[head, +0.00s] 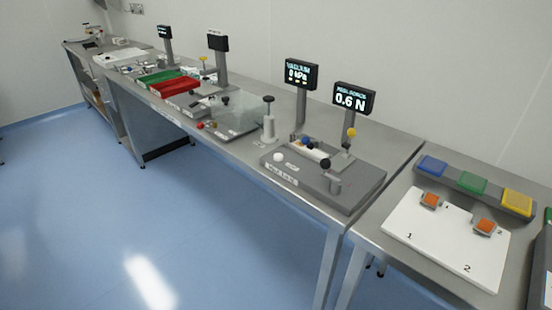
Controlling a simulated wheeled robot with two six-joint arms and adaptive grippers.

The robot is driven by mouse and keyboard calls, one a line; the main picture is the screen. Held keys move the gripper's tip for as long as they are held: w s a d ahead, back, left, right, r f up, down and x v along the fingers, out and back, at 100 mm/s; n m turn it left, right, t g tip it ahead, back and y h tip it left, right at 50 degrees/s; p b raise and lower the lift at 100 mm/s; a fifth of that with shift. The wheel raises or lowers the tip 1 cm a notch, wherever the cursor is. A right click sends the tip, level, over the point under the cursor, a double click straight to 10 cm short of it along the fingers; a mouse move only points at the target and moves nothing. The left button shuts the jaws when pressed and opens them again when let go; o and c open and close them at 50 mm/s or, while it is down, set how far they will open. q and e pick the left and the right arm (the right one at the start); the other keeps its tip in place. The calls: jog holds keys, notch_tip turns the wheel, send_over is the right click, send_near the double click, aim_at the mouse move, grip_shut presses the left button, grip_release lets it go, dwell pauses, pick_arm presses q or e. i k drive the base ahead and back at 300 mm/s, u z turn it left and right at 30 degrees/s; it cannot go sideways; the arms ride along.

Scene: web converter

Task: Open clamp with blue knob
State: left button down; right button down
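A blue knob (308,141) stands at the back of a grey fixture block (345,190) on the long steel bench. A pale bar lies across the block just in front of the knob. The clamp under the knob is small and partly hidden, so I cannot tell whether it is open or closed. A white ball knob (279,156), a black knob (325,163) and a yellow knob (351,132) are on or beside the same block. Neither of my grippers is in view.
Displays reading "0 kPa" (297,74) and "0.6 N" (354,99) stand on posts behind the block. A white post with a black knob (268,125) is to its left. A separate table at right holds a white board (440,250). The blue floor in front is clear.

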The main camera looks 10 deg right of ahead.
aim_at(305, 140)
jog(key=u, duration=0.9)
jog(key=k, duration=1.15)
jog(key=u, duration=0.5)
jog(key=i, duration=2.6)
jog(key=z, duration=0.55)
jog(key=i, duration=1.2)
jog(key=z, duration=0.85)
jog(key=i, duration=0.9)
jog(key=z, duration=1.75)
jog(key=i, duration=0.85)
jog(key=z, duration=0.75)
